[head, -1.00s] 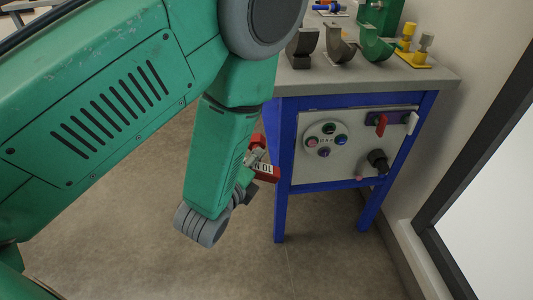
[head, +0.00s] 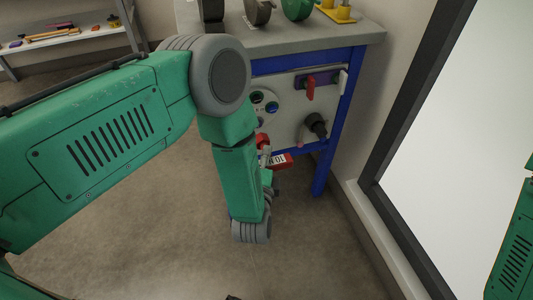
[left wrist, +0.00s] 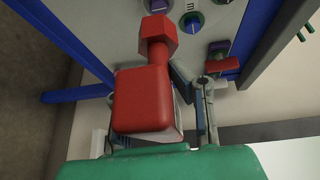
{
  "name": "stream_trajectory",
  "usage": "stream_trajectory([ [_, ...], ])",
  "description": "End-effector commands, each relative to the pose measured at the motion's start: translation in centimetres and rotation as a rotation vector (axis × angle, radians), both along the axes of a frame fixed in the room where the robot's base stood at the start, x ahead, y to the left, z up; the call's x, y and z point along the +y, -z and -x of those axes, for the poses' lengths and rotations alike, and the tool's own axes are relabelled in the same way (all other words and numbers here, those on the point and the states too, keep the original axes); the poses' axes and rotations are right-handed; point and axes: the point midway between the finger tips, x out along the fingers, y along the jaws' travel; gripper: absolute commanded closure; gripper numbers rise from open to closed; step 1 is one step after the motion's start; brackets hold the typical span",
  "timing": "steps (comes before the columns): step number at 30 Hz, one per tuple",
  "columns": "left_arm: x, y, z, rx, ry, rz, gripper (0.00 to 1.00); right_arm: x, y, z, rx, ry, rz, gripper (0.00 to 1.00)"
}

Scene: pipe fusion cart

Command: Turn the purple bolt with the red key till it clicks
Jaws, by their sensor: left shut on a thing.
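My left gripper (head: 267,158) is shut on the red key (head: 281,160), in front of the cart's panel. In the left wrist view the key (left wrist: 142,98) is a red block with a white label side and a hexagonal head pointing up the picture, toward the panel. My left gripper (left wrist: 155,112) has its fingers beside the block. A purple fitting (left wrist: 158,5), apparently the purple bolt, shows just beyond the head, cut by the top edge. I cannot tell whether they touch. In the head view the arm hides part of the panel. My right gripper is out of view.
The panel (head: 290,115) also bears a blue knob (left wrist: 193,22), a red lever (head: 311,88) on a purple plate, and a black connector (head: 317,124). The cart's grey top (head: 345,32) holds pipe holders. A wall and window stand close on the right.

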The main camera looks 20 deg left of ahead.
Motion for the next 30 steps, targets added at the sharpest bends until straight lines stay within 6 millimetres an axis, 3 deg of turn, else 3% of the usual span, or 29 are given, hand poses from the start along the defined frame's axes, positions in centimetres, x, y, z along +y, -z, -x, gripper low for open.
stream_trajectory([
  [7,-0.4,-0.2,0.0,0.0,0.003,-0.005,1.0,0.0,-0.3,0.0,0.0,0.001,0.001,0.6],
  [30,1.8,-0.1,-3.1,-0.002,0.001,-0.003,1.0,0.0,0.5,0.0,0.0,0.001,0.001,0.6],
])
